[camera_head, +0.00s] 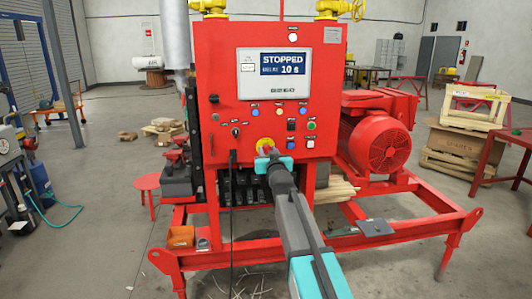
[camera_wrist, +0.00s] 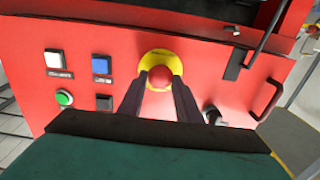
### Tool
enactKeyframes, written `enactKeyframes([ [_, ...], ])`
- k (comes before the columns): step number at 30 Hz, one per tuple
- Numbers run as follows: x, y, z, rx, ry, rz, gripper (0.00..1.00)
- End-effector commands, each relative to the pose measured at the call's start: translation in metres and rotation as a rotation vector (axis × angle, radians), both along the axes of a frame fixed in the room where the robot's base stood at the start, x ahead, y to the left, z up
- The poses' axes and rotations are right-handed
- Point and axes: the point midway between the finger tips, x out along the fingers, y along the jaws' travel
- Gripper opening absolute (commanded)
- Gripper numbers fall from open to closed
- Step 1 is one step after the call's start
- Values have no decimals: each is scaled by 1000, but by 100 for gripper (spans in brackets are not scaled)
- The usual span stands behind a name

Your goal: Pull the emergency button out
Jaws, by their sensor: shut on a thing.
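The emergency button is a red mushroom head (camera_wrist: 160,77) on a yellow round backing (camera_wrist: 161,62), set in the red panel of the pump skid. In the wrist view my gripper (camera_wrist: 158,84) has its two dark fingers on either side of the red head, shut on it. In the head view the yellow backing (camera_head: 265,144) shows low on the panel. My gripper (camera_head: 268,152) reaches it there and covers part of the button. I cannot tell whether the button is pushed in or out.
The red control panel (camera_head: 225,60) has a display (camera_head: 283,65) reading STOPPED. Small coloured buttons and a white button (camera_wrist: 53,59) and green button (camera_wrist: 64,97) sit near the emergency button. A black handle (camera_wrist: 268,100) stands out on the panel. A red motor (camera_head: 385,140) is at right.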

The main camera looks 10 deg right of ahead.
Motion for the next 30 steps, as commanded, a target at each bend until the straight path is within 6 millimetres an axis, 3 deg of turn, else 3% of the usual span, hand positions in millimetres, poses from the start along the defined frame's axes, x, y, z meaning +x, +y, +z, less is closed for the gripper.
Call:
enactKeyframes([
  [20,-14,1,-1,0,2,1,0],
  [21,-14,1,-1,0,2,1,38],
  [23,-14,1,-1,0,2,1,48],
  [30,-13,1,0,0,1,1,49],
])
